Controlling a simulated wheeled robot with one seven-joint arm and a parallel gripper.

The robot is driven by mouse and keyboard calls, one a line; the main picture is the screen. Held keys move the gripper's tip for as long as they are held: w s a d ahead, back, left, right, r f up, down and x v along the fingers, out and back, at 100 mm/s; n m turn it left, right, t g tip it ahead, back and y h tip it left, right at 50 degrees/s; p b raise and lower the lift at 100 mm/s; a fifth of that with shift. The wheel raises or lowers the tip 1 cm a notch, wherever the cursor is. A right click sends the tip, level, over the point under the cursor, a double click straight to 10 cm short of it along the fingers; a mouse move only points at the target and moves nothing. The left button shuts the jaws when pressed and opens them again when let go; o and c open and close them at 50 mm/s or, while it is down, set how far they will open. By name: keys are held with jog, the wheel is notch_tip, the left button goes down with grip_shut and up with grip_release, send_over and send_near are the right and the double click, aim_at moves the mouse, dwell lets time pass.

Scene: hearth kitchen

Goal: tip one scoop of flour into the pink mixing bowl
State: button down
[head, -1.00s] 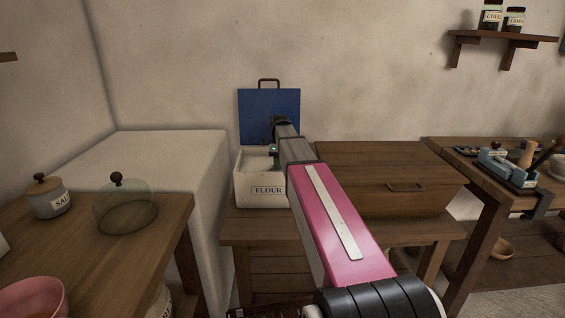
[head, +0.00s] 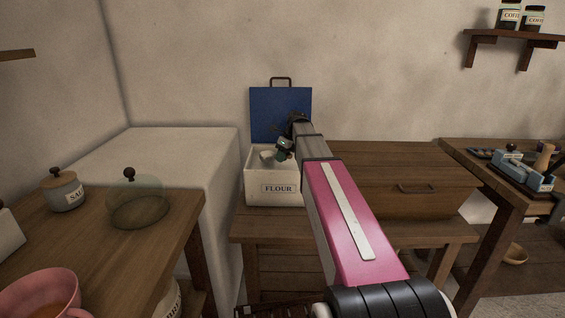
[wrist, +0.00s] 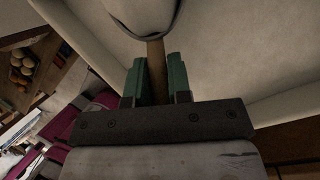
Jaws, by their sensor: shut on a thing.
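My gripper (wrist: 157,82) is shut on the wooden handle of a scoop (wrist: 156,60), whose pale bowl end shows at the top of the wrist view. In the head view my gripper (head: 284,151) is over the white flour bin (head: 278,190), with the scoop's pale end (head: 267,157) at the bin's opening. The bin's blue lid (head: 280,112) stands open behind. How much flour is in the scoop I cannot tell. The pink mixing bowl (head: 62,287) is on the left table, cut off by the frame, with something brownish inside.
A glass dome (head: 138,203) and a salt jar (head: 66,194) stand on the left wooden table (head: 140,250). A pale block (head: 195,150) lies between that table and the bin. A wooden box (head: 400,170) is right of the bin.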

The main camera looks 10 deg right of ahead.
jog(key=shift+t+y, duration=0.3)
jog(key=shift+s+d+r, duration=0.1)
jog(key=shift+d+r, duration=0.05)
jog(key=shift+r, duration=1)
jog(key=shift+s+d+r, duration=0.1)
jog(key=shift+d+r, duration=0.05)
jog(key=shift+r, duration=1)
jog(key=shift+s+d+r, duration=0.1)
jog(key=shift+d+r, duration=0.05)
jog(key=shift+r, duration=1)
